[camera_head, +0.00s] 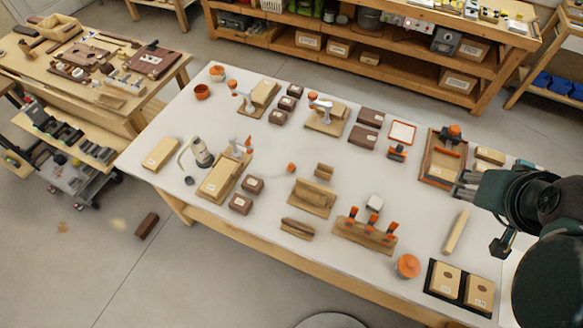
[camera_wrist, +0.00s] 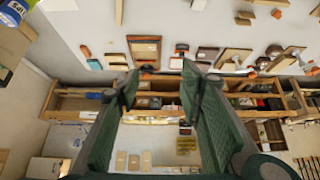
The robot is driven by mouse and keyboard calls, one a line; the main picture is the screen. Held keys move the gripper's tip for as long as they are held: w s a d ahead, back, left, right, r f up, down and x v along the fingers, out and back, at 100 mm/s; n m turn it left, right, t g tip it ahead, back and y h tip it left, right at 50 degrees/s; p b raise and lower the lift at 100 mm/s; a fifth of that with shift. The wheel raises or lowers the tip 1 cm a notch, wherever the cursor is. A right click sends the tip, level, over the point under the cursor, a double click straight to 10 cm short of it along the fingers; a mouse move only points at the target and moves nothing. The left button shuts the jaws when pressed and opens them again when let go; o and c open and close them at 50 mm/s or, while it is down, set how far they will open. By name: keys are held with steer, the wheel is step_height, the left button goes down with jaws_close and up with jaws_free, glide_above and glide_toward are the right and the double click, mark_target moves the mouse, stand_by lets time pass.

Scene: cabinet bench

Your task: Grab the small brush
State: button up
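My gripper (camera_head: 463,186) is at the right end of the white bench in the head view, above the bench top beside the wooden tray. In the wrist view its two green fingers (camera_wrist: 159,88) are spread wide with nothing between them. I cannot pick out the small brush with certainty. A small orange and dark item (camera_head: 397,153), left of the tray, may be it, but it is too small to tell. It is well apart from my gripper.
The wooden tray (camera_head: 428,170) holds an orange-topped item. A wooden bar (camera_head: 456,231), an orange round pot (camera_head: 407,266) and a black tray of blocks (camera_head: 434,279) lie near the front right. Wooden fixtures and dark blocks fill the bench's middle and left. A shelf unit (camera_head: 420,88) stands behind.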

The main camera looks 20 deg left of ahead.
steer(key=shift+a, duration=0.1)
steer(key=w+a+f+n+g+y+b, duration=0.1)
steer(key=w+a+f+n+g+b, duration=0.3)
steer(key=w+a, duration=0.65)
steer(key=n+g+h+b, duration=0.1)
steer(key=n+g+b, duration=0.3)
steer(key=n, duration=0.7)
glide_above(291, 164)
steer(key=b, duration=0.1)
steer(key=shift+t, duration=0.4)
steer(key=f, duration=3.1)
steer(key=shift+w+d+f, duration=0.2)
steer(key=shift+d+f, duration=0.1)
steer(key=shift+d, duration=0.05)
steer(key=shift+s+a+f+n, duration=0.15)
steer(key=shift+a+f+n, duration=0.15)
steer(key=shift+f, duration=0.05)
